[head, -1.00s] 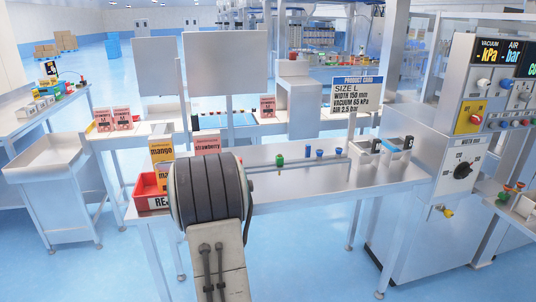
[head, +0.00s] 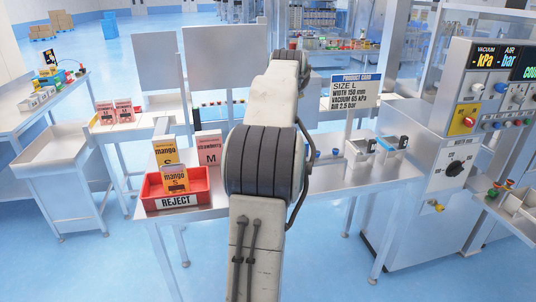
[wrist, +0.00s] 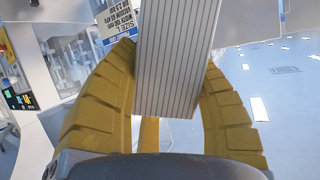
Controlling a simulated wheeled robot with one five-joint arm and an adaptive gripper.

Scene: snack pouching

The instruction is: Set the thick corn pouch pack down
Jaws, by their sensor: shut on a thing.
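In the wrist view, my gripper (wrist: 170,56) has its two ridged yellow fingers closed on both sides of a pale pack with thin dark stripes (wrist: 168,92). The pack stands out between the fingers, and its top runs out of the frame. No printed name shows on it, so I cannot read whether it is the corn pack. In the head view, my own arm reaches away over the table and hides the gripper and the pack.
A red REJECT bin (head: 154,203) with a mango pouch (head: 175,180) stands left of my arm on the steel table (head: 345,182). Another mango pouch (head: 165,151) and a strawberry pouch (head: 209,149) stand behind it. A product card (head: 354,91) and control cabinet (head: 431,147) are to the right.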

